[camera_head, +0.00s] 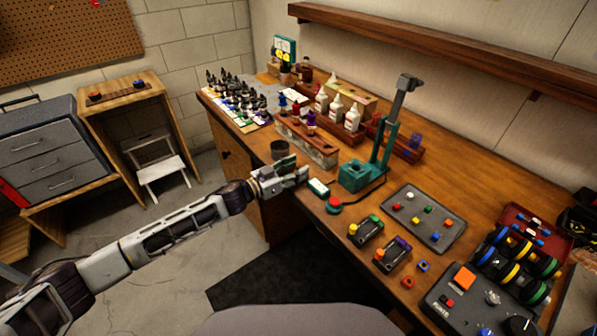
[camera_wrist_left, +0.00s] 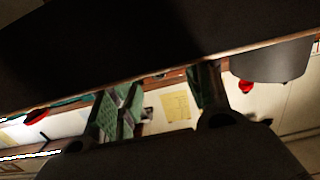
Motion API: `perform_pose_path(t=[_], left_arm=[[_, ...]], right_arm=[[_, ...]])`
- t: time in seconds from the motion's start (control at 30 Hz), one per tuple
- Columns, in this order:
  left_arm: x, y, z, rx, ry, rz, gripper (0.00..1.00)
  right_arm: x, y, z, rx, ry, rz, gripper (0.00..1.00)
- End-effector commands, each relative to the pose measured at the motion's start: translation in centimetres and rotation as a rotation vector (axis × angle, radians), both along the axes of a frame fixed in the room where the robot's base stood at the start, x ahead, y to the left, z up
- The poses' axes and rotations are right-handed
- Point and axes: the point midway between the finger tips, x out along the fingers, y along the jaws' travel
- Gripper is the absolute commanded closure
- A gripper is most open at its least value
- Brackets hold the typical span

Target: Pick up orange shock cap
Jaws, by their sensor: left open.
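A small orange cap (camera_head: 379,254) sits at the left end of a small black stand (camera_head: 392,259) on the wooden workbench; I take it as the shock cap. A reddish-orange ring (camera_head: 407,283) lies on the bench in front of that stand. My left gripper (camera_head: 294,174) is at the bench's front edge, well left of the orange cap, open and empty. In the left wrist view its green-padded fingers (camera_wrist_left: 162,98) stand apart with nothing between them. I cannot make out the cap in that view. My right gripper is not in view.
A second black stand (camera_head: 366,230) holds yellow and green caps. A red button (camera_head: 333,205) and a teal press (camera_head: 356,176) stand right of my left gripper. A dark cup (camera_head: 279,149) is behind it. A grey tray (camera_head: 425,217) with coloured parts lies beyond the stands.

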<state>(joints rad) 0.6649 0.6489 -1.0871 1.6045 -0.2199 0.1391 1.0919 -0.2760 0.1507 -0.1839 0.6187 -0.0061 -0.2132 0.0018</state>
Motion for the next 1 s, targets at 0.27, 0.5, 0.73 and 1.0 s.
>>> perform_pose_path(t=[0.27, 0.5, 0.73, 1.0], left_arm=[[0.0, 0.0, 0.0, 0.000, 0.000, 0.000, 0.74], [0.0, 0.0, 0.0, 0.000, 0.000, 0.000, 0.84], [0.0, 0.0, 0.1, 0.000, 0.000, 0.000, 0.84], [0.0, 0.1, 1.4, 0.000, -0.001, 0.001, 0.84]], right_arm=[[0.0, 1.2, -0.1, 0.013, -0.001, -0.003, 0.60], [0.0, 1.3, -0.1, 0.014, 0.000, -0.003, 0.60], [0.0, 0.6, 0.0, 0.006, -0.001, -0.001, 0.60], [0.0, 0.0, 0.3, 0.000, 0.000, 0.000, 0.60]])
